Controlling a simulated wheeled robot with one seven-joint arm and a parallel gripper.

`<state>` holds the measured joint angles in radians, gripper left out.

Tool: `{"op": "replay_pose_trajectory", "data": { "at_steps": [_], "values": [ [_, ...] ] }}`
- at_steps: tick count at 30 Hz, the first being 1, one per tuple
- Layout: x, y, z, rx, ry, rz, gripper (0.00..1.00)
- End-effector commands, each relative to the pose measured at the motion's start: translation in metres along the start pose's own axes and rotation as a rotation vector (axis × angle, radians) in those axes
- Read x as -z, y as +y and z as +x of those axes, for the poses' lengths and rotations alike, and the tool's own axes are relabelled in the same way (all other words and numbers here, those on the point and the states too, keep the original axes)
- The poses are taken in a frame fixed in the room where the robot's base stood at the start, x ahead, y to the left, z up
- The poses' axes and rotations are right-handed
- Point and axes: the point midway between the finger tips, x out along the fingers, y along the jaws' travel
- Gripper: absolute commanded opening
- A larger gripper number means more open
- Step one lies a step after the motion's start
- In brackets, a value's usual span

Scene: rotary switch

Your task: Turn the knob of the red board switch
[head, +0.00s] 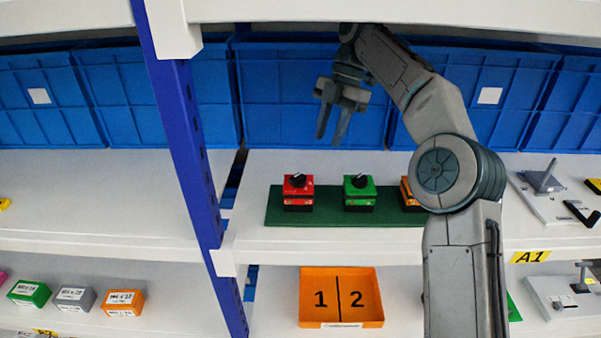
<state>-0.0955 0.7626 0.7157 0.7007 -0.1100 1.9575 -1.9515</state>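The red board switch (298,193) stands at the left end of a dark green board on the upper shelf. Its black knob (298,180) sits on top; its exact pointing angle is too small to tell. My gripper (333,138) hangs above and behind the switches, up and to the right of the red one, in front of the blue bins. Its two fingers point down and stand apart with nothing between them. It touches no switch.
A green switch (359,193) stands right of the red one. An orange switch (406,193) is partly hidden by my arm. Blue bins (290,95) line the back. A blue post (185,140) rises at left. An orange tray (341,297) lies on the shelf below.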

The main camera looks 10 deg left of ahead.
Motion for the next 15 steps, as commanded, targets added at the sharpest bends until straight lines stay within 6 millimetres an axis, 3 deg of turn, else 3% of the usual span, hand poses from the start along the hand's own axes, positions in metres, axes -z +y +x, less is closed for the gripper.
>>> {"op": "replay_pose_trajectory", "data": {
  "at_steps": [11, 15],
  "values": [
    [0.071, -0.001, 0.032, 0.001, -0.003, 0.000, 0.33],
    [0.068, -0.001, 0.053, 0.002, 0.000, 0.003, 0.33]
  ]
}}
